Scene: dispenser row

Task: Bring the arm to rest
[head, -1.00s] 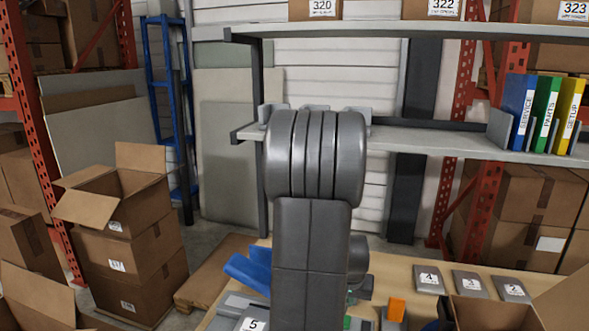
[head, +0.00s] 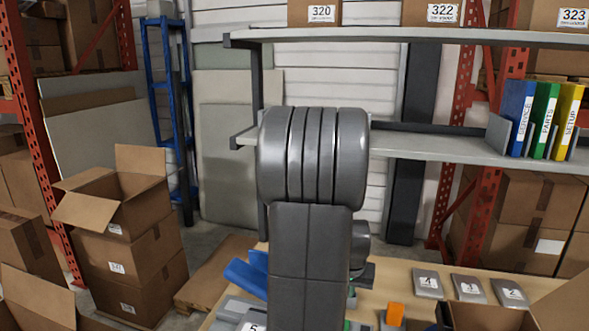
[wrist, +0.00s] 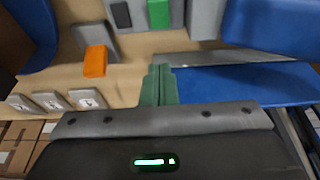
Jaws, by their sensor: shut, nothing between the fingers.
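My arm stands folded in the middle of the head view, its thick grey links hiding part of the workbench and shelf behind it.
The tan workbench (head: 397,278) holds an orange block (head: 394,313), numbered grey tiles (head: 427,283) and blue bins (head: 245,277). A shelf (head: 440,147) with binders (head: 541,115) stands behind. Stacked cartons (head: 135,245) stand at left, and an open box (head: 490,318) at front right.

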